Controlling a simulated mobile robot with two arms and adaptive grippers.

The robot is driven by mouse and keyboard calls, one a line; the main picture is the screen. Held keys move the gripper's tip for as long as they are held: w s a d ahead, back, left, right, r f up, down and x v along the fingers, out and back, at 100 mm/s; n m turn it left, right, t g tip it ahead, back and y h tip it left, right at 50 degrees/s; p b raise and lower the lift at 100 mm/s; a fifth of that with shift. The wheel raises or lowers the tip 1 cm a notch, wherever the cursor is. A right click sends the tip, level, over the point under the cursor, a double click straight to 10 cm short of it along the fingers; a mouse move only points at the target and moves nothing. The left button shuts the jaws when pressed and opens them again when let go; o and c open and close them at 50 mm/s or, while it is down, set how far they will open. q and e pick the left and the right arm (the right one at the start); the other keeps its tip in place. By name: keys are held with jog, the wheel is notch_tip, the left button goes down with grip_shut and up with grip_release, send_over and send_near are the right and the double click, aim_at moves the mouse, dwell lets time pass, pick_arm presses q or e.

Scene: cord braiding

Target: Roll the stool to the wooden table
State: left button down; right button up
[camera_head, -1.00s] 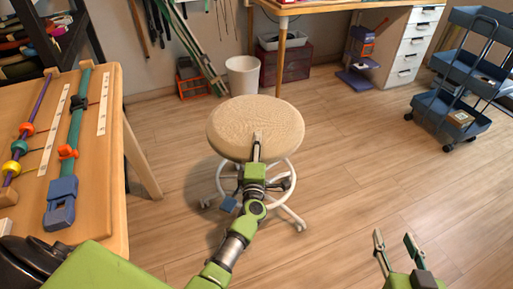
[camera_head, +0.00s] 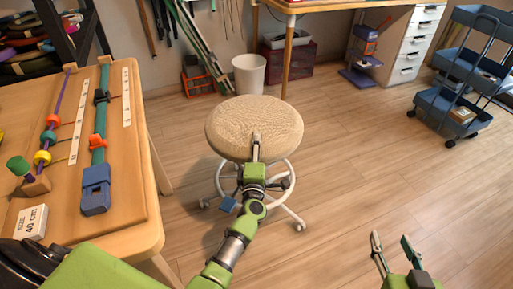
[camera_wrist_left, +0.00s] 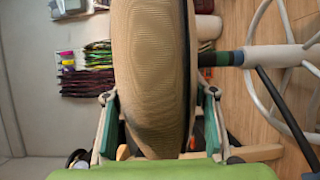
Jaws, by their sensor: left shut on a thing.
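The stool has a round beige seat (camera_head: 253,120) and a white base with castors (camera_head: 298,225); it stands upright on the floor in the middle of the head view. My left gripper (camera_head: 256,142) is shut on the near edge of the seat. In the left wrist view the seat (camera_wrist_left: 152,70) fills the gap between the fingers of my left gripper (camera_wrist_left: 160,112). The wooden table (camera_head: 133,205) is at the left, with floor between its edge and the stool. My right gripper (camera_head: 391,243) is open and empty over the floor at lower right.
On the table lie a beaded purple cord, a green strap with a blue clamp (camera_head: 96,190) and a size card (camera_head: 31,222). A white bin (camera_head: 249,75) and another desk (camera_head: 320,5) stand behind. A blue cart (camera_head: 450,108) is at far right. Floor right of the stool is clear.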

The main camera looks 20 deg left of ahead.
pick_arm(q)
jog(key=c, duration=1)
grip_release()
jog(key=shift+o, duration=1)
jog(key=shift+s+d, duration=0.1)
jog(key=v, duration=0.8)
jog(key=shift+d, duration=0.15)
